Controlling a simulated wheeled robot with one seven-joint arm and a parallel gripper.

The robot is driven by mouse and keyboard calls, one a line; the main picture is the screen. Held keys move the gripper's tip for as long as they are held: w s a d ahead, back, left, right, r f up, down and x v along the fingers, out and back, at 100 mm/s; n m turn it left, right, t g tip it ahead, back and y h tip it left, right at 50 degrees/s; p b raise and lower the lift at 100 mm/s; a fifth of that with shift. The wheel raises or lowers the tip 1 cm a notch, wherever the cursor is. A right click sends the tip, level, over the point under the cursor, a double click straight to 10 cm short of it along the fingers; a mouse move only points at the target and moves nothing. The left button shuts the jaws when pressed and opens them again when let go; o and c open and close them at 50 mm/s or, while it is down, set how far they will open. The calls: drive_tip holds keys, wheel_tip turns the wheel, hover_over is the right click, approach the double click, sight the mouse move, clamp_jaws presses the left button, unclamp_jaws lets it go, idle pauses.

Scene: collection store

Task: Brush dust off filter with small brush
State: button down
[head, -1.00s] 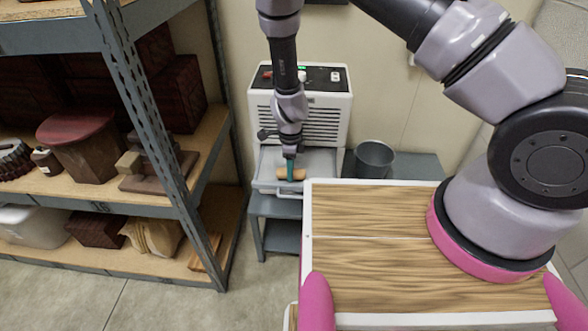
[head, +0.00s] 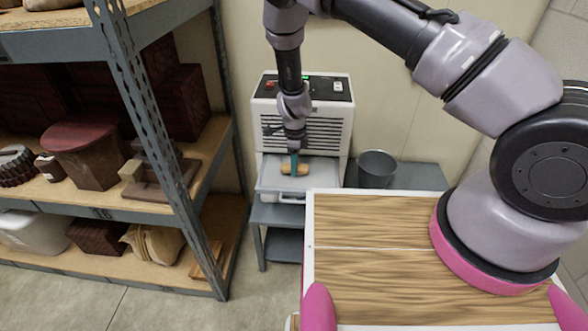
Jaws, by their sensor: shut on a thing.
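My gripper (head: 294,163), with teal fingertips, points down and is shut on a small brush (head: 304,169) with a tan wooden body. They are over a pale grey tray-like filter (head: 271,181) that sticks out at the front of a white machine (head: 331,120) with dark louvres. The brush's bristles are hidden or too small to see, so I cannot tell whether it touches the filter. Dust on the filter cannot be made out.
A grey bucket (head: 376,170) stands right of the machine on a low grey table (head: 421,178). A metal rack (head: 172,165) with wooden objects rises close on the left. My wood-topped base is in front, right of the tray.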

sight(288, 187)
drive_tip(key=shift+w+d, duration=0.1)
drive_tip(key=shift+w, duration=1.9)
drive_tip(key=shift+a+f, duration=0.1)
drive_tip(key=shift+a, duration=0.65)
drive_tip(key=shift+s+a+r, duration=0.1)
drive_tip(key=shift+s+r, duration=0.05)
drive_tip(key=shift+s, duration=1.65)
drive_tip(key=shift+s+a+r, duration=0.1)
drive_tip(key=shift+s, duration=1.65)
drive_tip(key=shift+s+f, duration=0.15)
drive_tip(key=shift+s, duration=1.65)
drive_tip(key=shift+a, duration=0.75)
drive_tip(key=shift+w+d, duration=0.15)
drive_tip(key=shift+w, duration=2.55)
drive_tip(key=shift+w+d, duration=0.1)
drive_tip(key=shift+w, duration=2.6)
wheel_tip(288, 187, up, 6)
